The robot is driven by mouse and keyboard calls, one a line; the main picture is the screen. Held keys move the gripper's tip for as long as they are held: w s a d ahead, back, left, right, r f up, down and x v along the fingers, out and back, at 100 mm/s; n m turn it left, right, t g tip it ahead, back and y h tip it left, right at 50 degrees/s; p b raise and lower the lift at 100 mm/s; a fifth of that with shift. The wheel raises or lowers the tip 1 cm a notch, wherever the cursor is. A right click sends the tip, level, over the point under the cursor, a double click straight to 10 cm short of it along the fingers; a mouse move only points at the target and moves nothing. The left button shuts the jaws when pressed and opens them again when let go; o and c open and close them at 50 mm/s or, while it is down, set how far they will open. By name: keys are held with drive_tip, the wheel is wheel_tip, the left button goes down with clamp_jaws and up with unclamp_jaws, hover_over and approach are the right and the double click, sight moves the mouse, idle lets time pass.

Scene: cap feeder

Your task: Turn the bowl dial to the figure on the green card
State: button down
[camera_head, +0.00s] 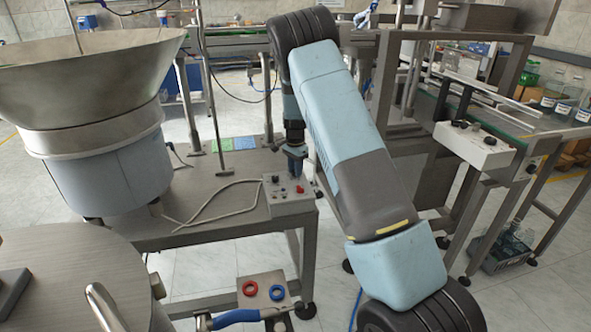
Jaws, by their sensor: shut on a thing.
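The control box (289,196) sits at the right end of the steel bench, with small dark knobs and a red button on its face. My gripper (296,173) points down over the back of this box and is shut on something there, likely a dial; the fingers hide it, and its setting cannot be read.
A large steel feeder bowl (85,85) stands on the bench at left, with a cable running to the box. Another control box (473,142) is on the conveyor frame at right. A panel with red and blue rings (264,291) is in front.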

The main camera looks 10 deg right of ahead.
drive_tip(key=shift+w+r+m, duration=0.1)
drive_tip(key=shift+m, duration=0.9)
drive_tip(key=c, duration=0.9)
unclamp_jaws()
drive_tip(key=shift+o, duration=0.2)
wheel_tip(320, 180, up, 14)
drive_tip(key=shift+f, duration=0.25)
